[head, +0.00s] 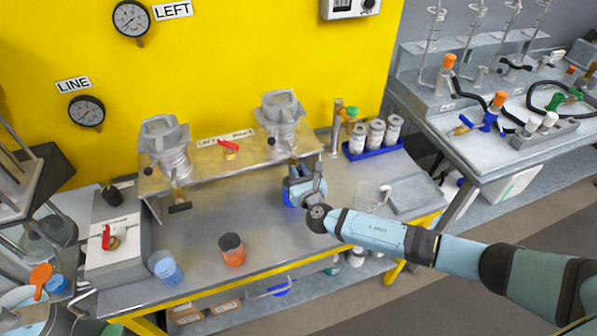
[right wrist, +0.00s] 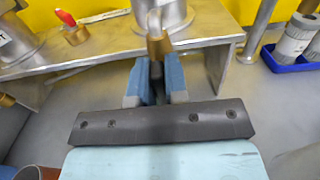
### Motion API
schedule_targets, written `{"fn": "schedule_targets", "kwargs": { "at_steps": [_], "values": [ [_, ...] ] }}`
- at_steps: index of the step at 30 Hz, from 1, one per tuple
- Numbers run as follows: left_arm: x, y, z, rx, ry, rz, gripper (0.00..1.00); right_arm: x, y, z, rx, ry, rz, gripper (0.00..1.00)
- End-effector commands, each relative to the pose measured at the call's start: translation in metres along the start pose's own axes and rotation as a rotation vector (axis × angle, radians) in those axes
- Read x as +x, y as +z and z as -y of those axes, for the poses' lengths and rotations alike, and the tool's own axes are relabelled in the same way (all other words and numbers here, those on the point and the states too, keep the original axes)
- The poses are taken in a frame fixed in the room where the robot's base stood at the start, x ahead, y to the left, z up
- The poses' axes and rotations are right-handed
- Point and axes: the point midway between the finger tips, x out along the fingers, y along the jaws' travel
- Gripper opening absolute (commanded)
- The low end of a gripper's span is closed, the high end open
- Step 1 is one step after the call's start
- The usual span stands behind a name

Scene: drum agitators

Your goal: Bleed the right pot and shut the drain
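The right pot (head: 282,120), a grey metal vessel, stands on the raised metal shelf; its lower part also shows in the right wrist view (right wrist: 160,14). Its brass drain valve (right wrist: 158,45) hangs at the shelf's front edge. My right gripper (head: 292,170) is in front of it. In the right wrist view, the blue fingers (right wrist: 157,90) are on both sides of the dark drain handle (right wrist: 157,70) and appear shut on it. The left pot (head: 166,148) has a brass drain with a black crossbar handle (head: 180,208). My left gripper is not in view.
A red-handled valve (head: 229,150) sits between the pots. An orange cup (head: 232,252) and a blue cup (head: 166,268) stand on the bench. A grey box with a red switch (head: 108,238) is at left. White bottles (head: 376,135) stand in a blue tray at right.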

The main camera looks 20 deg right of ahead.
Motion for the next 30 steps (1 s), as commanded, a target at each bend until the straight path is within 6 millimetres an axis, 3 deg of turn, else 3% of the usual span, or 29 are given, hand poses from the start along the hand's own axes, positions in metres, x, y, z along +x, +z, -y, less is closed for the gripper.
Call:
{"fn": "schedule_targets", "kwargs": {
  "at_steps": [14,30],
  "values": [
    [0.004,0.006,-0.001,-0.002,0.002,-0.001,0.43,0.0,-0.002,0.001,0.051,0.0,0.001,0.0],
    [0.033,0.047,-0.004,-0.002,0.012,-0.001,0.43,0.0,-0.007,0.008,0.483,0.0,0.001,0.0]
  ]
}}
